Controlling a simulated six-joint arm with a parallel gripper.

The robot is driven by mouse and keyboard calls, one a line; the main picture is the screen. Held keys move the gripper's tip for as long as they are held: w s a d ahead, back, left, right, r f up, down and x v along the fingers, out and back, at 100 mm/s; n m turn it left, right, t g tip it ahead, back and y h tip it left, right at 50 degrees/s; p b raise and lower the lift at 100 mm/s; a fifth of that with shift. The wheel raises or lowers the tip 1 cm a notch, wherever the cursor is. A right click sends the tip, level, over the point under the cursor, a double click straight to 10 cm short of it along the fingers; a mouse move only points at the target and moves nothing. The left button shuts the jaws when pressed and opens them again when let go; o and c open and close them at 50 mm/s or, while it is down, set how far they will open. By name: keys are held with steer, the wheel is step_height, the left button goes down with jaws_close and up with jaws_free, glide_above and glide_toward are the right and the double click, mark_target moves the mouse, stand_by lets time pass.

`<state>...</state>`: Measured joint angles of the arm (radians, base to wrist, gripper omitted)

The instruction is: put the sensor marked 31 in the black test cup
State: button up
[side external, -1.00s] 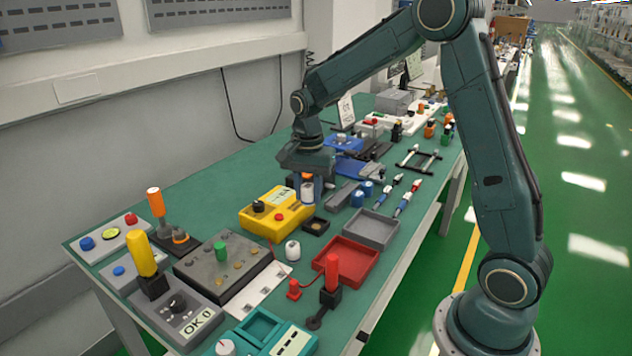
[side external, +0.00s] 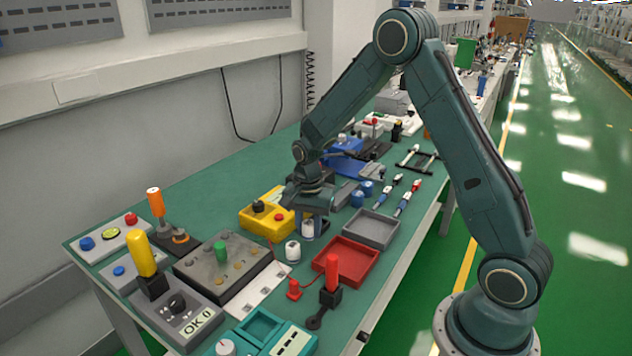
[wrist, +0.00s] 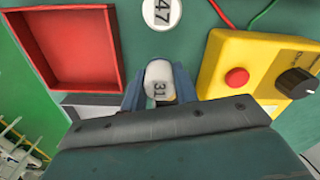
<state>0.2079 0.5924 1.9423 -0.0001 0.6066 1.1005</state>
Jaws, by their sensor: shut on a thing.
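My gripper (side external: 308,222) is shut on a white cylindrical sensor marked 31 (wrist: 157,82). In the wrist view the sensor is between the two blue-grey fingers, its number facing the camera. In the side view its white body (side external: 307,230) shows below the gripper. The small black cup seen earlier between the yellow box and the grey tray is now hidden behind the gripper and sensor. I cannot tell whether the sensor is over the cup or beside it. Another white sensor, marked 47 (wrist: 162,13), stands apart on the green bench; it also shows in the side view (side external: 293,251).
A yellow box (side external: 252,221) with a red button and black knob is close on the left. A red tray (side external: 345,280) and a grey tray (side external: 372,243) lie to the right. A dark panel (side external: 215,285) with a green knob is at front left.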

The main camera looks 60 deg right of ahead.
mark_target(309, 222)
steer(key=shift+f, duration=0.95)
steer(key=shift+f, duration=0.15)
steer(key=o, duration=1)
step_height(309, 222, up, 14)
steer(key=shift+a+f, duration=0.1)
